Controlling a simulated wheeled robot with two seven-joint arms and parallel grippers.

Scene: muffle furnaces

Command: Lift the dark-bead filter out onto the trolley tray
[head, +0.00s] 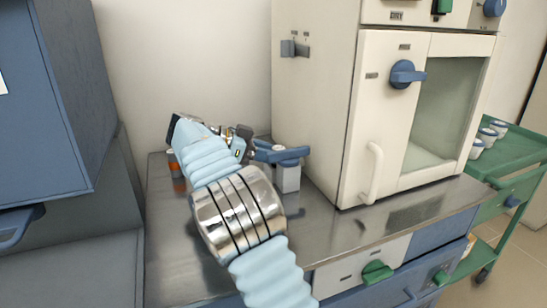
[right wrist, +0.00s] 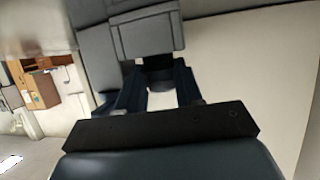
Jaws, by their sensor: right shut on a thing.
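My right gripper (head: 262,150) reaches over the steel bench, left of the cream furnace. It is shut on what looks like a blue handle (head: 288,154) on top of a pale grey block (head: 289,179). In the right wrist view the dark fingers (right wrist: 158,88) point at the grey block (right wrist: 147,36), with a blue part between their tips. An orange-banded container (head: 178,181) stands behind my arm, partly hidden. I cannot make out a dark-bead filter. My left gripper is out of view.
The cream furnace (head: 318,110) has its glass door shut. A green trolley (head: 522,150) stands at the right, with several white blue-lidded jars (head: 497,128) on its top. The steel bench top (head: 385,215) is clear in front of the furnace. A blue cabinet (head: 65,100) stands at the left.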

